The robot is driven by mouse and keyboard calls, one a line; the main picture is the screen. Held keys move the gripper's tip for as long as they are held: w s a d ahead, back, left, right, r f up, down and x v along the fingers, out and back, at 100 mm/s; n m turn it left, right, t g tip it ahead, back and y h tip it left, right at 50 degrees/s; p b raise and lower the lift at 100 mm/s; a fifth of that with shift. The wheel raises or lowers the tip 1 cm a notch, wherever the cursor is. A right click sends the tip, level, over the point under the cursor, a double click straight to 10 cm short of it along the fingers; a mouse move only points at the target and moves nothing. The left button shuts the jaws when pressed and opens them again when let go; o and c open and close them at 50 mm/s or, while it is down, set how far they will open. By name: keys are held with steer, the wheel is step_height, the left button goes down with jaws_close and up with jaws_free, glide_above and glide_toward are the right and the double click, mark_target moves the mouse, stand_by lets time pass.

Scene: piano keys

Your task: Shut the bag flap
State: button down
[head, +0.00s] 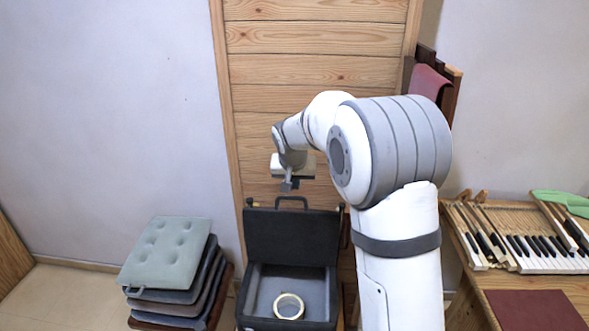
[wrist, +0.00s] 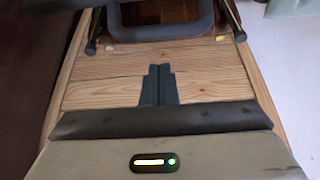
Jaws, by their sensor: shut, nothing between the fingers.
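The bag is a black case with a grey-lined box (head: 257,285). Its dark flap (head: 290,237) stands upright and open at the back, against the wooden panel. A handle loop (head: 291,199) sits on the flap's top edge; a rounded dark loop, likely this handle, shows at the top of the wrist view (wrist: 204,32). My gripper (head: 289,186) is just above the handle, seemingly apart from it. Its dark fingers are together and empty in the wrist view (wrist: 159,68). How far the gripper is in front of or behind the flap is hard to tell.
A cream ring (head: 277,306) lies inside the box. Stacked cushions (head: 165,252) stand to the left. A wooden bench with piano keys (head: 550,262) and a dark red cloth (head: 533,311) is at the right. The wooden panel (head: 315,70) rises behind the bag.

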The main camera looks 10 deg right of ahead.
steer(key=s, duration=0.3)
steer(key=shift+a, duration=0.3)
steer(key=shift+r, duration=0.1)
steer(key=shift+s, duration=0.1)
